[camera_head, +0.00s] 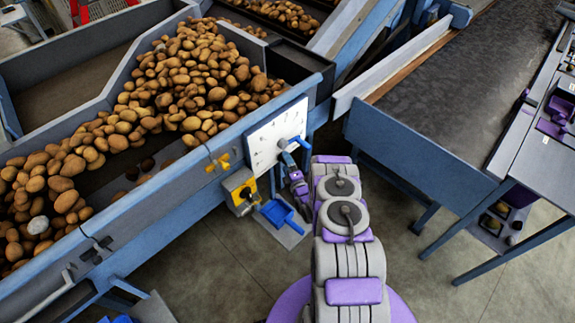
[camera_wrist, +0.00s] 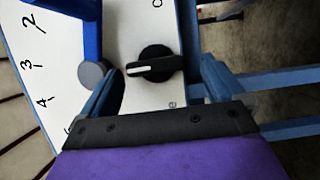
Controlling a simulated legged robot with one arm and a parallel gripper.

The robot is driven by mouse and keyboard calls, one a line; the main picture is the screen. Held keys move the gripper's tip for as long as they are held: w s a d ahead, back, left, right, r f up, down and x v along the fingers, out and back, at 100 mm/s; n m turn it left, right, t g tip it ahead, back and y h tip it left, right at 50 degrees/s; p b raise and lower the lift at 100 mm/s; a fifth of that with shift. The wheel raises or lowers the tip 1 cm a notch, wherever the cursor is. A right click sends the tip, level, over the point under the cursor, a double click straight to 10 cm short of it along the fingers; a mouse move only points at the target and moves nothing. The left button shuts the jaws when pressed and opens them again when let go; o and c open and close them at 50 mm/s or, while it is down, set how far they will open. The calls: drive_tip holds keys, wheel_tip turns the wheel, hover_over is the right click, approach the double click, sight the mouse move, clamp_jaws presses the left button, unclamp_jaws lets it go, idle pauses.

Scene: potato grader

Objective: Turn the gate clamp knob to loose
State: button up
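The gate clamp knob (camera_wrist: 150,66) is black with a white pointer line, on a white panel (camera_wrist: 140,22) in the wrist view. Its pointer lies across the picture, toward the left. Parts of lettering show above and below it, too cut off to read. My gripper (camera_wrist: 162,68) has its two blue fingers apart, one on each side of the knob. I cannot tell whether either finger touches it. In the head view my gripper (camera_head: 291,157) is at the white dial plate (camera_head: 268,138) on the grader's side, and the knob is not clearly visible there.
A blue lever (camera_wrist: 91,35) with a grey pivot is just left of the knob, beside a numbered scale. A yellow box (camera_head: 240,184) and a blue scoop (camera_head: 277,213) are below the plate. Potatoes (camera_head: 190,85) fill the trough behind. A conveyor (camera_head: 460,90) stands right.

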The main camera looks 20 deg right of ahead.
drive_tip(key=shift+s+r, duration=0.1)
drive_tip(key=shift+s, duration=0.05)
drive_tip(key=s+p, duration=0.3)
drive_tip(key=s, duration=1.4)
drive_tip(key=shift+a, duration=0.35)
